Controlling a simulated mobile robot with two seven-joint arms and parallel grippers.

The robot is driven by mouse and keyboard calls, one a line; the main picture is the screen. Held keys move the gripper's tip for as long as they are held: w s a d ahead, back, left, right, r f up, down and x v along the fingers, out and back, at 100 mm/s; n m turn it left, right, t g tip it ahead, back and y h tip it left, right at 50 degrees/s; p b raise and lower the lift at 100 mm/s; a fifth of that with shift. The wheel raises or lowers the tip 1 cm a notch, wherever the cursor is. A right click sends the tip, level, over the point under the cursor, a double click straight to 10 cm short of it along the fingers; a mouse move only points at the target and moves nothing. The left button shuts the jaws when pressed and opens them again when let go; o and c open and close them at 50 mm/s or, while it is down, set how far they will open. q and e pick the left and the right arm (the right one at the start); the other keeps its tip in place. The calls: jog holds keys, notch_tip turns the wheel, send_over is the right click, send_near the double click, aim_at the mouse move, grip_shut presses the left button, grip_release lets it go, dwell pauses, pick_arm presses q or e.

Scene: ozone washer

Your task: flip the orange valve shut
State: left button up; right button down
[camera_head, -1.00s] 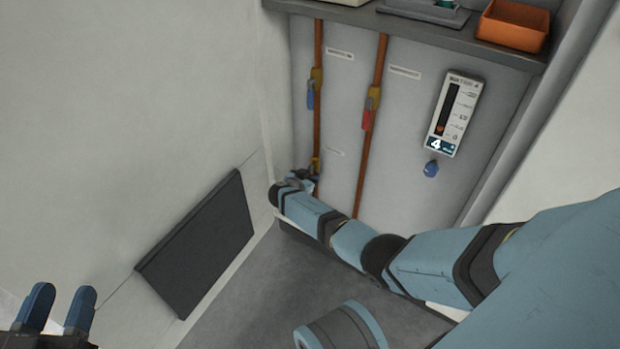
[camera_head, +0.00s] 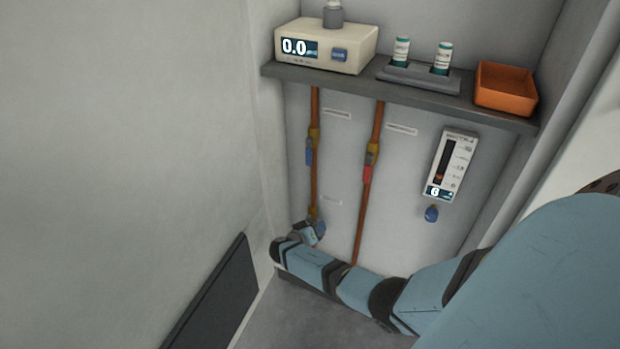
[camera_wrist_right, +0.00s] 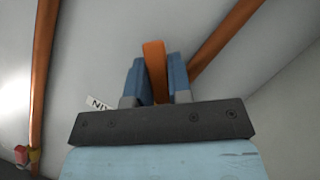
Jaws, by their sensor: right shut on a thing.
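The orange valve's lever (camera_wrist_right: 155,70) stands between the two blue fingers of my right gripper (camera_wrist_right: 155,80) in the right wrist view. The fingers are shut on it. In the head view my right gripper (camera_head: 315,231) is at the lower end of the left copper pipe (camera_head: 314,185), by a small yellow valve body (camera_head: 313,212). The lever is hidden there by the gripper and wrist. My left gripper is out of view.
The left pipe also bears a blue-handled valve (camera_head: 309,155), and the right pipe a red-handled one (camera_head: 367,173). A flow meter (camera_head: 452,165) with a blue knob (camera_head: 431,214) is at right. Above, a shelf (camera_head: 365,84) holds a display box (camera_head: 345,48), vials (camera_head: 443,58) and an orange tray (camera_head: 505,88).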

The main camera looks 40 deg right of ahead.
jog(key=n, duration=0.1)
jog(key=r+n+h, duration=0.1)
jog(key=n+g, duration=0.1)
jog(key=shift+s+d+r+h, duration=0.25)
jog(key=shift+s+h, duration=0.05)
jog(key=shift+s, duration=0.1)
jog(key=n, duration=0.1)
jog(key=r+n+h, duration=0.1)
jog(key=n, duration=0.1)
jog(key=shift+s+d+r+g+p, duration=0.1)
jog(key=shift+s+r+g+p, duration=0.1)
jog(key=shift+g+p, duration=0.15)
jog(key=shift+r+n+h, duration=0.2)
jog(key=shift+n+h, duration=0.2)
jog(key=shift+n, duration=0.4)
jog(key=c, duration=1)
grip_release()
jog(key=shift+c, duration=0.2)
jog(key=shift+r, duration=0.15)
